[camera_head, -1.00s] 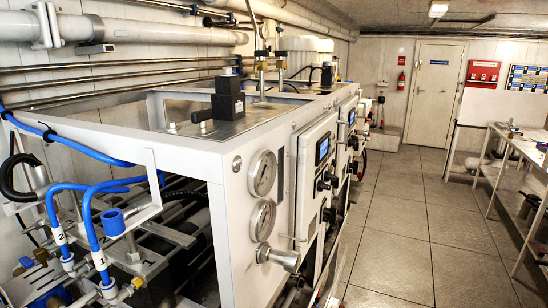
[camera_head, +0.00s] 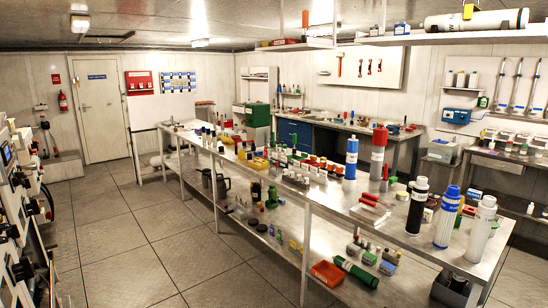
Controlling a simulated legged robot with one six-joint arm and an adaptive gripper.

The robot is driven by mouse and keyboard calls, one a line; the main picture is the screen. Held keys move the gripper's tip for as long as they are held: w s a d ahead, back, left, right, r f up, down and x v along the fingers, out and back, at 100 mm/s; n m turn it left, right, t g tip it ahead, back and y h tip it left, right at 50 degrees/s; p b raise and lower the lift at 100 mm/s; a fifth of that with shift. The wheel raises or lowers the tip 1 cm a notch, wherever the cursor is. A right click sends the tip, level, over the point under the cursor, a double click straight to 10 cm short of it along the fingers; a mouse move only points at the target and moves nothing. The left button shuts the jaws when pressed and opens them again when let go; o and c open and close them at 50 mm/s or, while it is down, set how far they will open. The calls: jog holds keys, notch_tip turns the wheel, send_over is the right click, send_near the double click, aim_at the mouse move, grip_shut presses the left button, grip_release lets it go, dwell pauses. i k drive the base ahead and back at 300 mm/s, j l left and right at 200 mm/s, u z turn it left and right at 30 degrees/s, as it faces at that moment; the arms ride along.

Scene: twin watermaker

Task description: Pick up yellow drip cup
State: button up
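Several small yellow items stand on the long metal workbench (camera_head: 330,205). A yellow container (camera_head: 259,164) sits around the middle of the bench among small bottles and parts. Another small yellow item (camera_head: 241,152) is just behind it to the left. They are too small for me to tell which, if any, is the yellow drip cup. My gripper and arm are not in view.
White, black and blue-capped canisters (camera_head: 447,217) crowd the bench's near right end. Its lower shelf holds an orange tray (camera_head: 328,273) and a green cylinder (camera_head: 356,271). The tiled floor (camera_head: 140,240) is clear between bench and left machine panel (camera_head: 20,200).

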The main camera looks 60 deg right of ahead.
aim_at(241, 155)
jog(key=k+j+z, duration=0.15)
jog(key=z, duration=0.9)
jog(key=i+z, duration=0.55)
jog(key=i+j+u, duration=0.1)
jog(key=i+u, duration=0.15)
jog(key=i, duration=3.2)
jog(key=i+z, duration=0.15)
jog(key=i, duration=0.25)
jog(key=i+j+z, duration=0.15)
jog(key=i, duration=0.25)
jog(key=i+j+z, duration=0.2)
jog(key=i, duration=0.25)
